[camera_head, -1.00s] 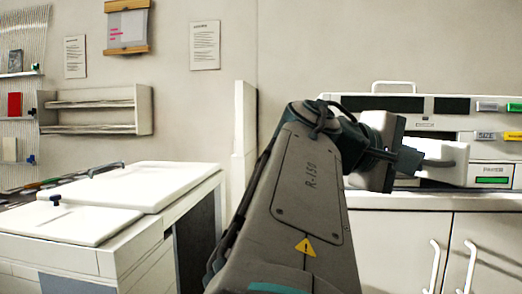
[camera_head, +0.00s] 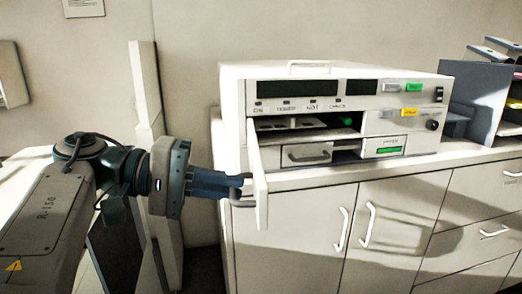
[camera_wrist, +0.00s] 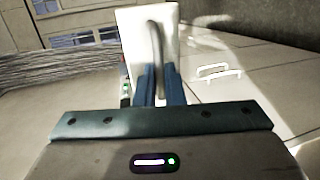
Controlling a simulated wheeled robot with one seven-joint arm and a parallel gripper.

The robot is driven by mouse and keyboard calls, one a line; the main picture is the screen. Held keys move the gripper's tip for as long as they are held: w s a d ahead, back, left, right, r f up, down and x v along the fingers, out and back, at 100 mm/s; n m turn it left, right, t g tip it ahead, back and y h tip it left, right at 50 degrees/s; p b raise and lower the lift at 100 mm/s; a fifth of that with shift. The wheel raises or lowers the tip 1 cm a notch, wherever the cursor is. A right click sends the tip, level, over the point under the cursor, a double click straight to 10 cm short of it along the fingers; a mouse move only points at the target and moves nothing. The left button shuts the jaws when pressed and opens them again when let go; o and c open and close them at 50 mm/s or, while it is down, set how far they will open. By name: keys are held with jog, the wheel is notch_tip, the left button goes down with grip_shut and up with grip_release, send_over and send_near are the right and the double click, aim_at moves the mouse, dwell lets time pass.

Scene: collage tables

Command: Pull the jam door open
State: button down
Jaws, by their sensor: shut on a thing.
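The jam door (camera_head: 259,176) is a white panel at the left front of the white printer (camera_head: 430,88). It stands swung out, nearly edge-on, in the head view. In the wrist view the door (camera_wrist: 125,38) faces me, with a grey curved handle (camera_wrist: 156,50) on it. My gripper (camera_head: 243,186) is at the door's left face, its blue fingers closed around the handle. It also shows in the wrist view (camera_wrist: 159,78), one finger on each side of the handle. The opening behind the door shows a dark inside with a green knob (camera_head: 346,122) and a drawer (camera_head: 307,154).
The printer stands on a white cabinet (camera_head: 295,215) with several white handles. A grey rack of binders (camera_head: 478,100) is to the right. A narrow upright white panel (camera_head: 142,90) stands behind my arm. The space in front of the cabinet looks clear.

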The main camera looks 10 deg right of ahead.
jog(key=w+a+m+g+p, duration=0.2)
jog(key=a+g+p, duration=0.1)
jog(key=a+p, duration=0.3)
jog(key=shift+w+m+g+y+p, duration=0.15)
jog(key=shift+m+g+y+p, duration=0.15)
jog(key=shift+g+y+p, duration=0.15)
jog(key=shift+a, duration=0.15)
jog(key=c, duration=1.5)
grip_release()
jog(key=shift+c, duration=0.2)
jog(key=shift+r, duration=0.1)
jog(key=p+v, duration=0.6)
jog(key=p, duration=1.2)
jog(key=shift+a+r, duration=0.25)
